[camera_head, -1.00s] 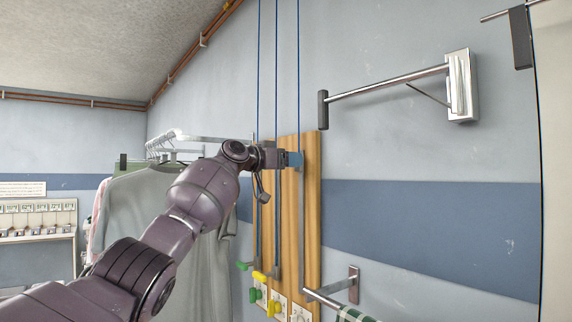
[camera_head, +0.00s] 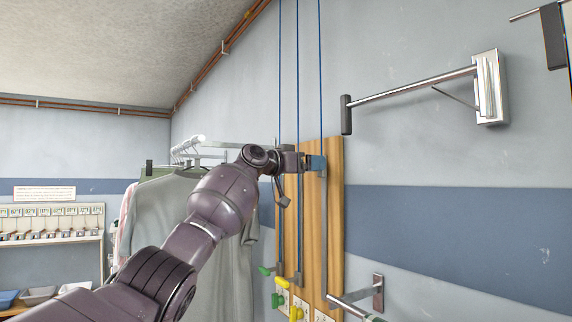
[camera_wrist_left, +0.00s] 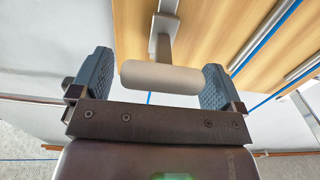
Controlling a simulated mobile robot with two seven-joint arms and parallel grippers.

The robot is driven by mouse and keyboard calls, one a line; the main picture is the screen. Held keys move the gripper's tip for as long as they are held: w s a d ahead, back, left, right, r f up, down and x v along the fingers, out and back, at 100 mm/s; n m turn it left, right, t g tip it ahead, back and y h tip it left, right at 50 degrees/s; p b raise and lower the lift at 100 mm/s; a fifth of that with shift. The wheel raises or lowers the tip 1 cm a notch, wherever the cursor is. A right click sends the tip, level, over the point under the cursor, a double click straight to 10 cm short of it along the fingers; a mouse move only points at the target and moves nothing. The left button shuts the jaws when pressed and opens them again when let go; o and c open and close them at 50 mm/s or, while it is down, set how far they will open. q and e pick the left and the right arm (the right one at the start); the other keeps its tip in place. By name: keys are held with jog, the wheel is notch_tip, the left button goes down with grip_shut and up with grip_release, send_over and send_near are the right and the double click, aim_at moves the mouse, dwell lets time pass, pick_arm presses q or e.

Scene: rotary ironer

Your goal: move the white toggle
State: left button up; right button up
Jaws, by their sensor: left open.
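The white toggle (camera_wrist_left: 160,77) is a pale rounded bar on a short stem from a light plate on the wooden board (camera_wrist_left: 205,30). My left gripper (camera_wrist_left: 155,82) is open around it in the left wrist view, with one blue ridged finger beyond each end of the bar. In the head view my left gripper (camera_head: 313,163) is at the upper part of the wooden board (camera_head: 334,230), and the white toggle is hidden there. My right gripper is not in view.
Blue cords (camera_head: 321,70) run up the wall from grey rods on the board. Green (camera_head: 277,300) and yellow (camera_head: 296,313) handles sit low on it. A clothes rail with garments (camera_head: 165,225) stands at left. A wall arm (camera_head: 410,87) juts out at upper right.

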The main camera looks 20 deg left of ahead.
pick_arm(q)
jog(key=shift+s+a+f, duration=0.1)
jog(key=shift+s+a, duration=0.25)
jog(key=v, duration=0.9)
jog(key=shift+b, duration=0.35)
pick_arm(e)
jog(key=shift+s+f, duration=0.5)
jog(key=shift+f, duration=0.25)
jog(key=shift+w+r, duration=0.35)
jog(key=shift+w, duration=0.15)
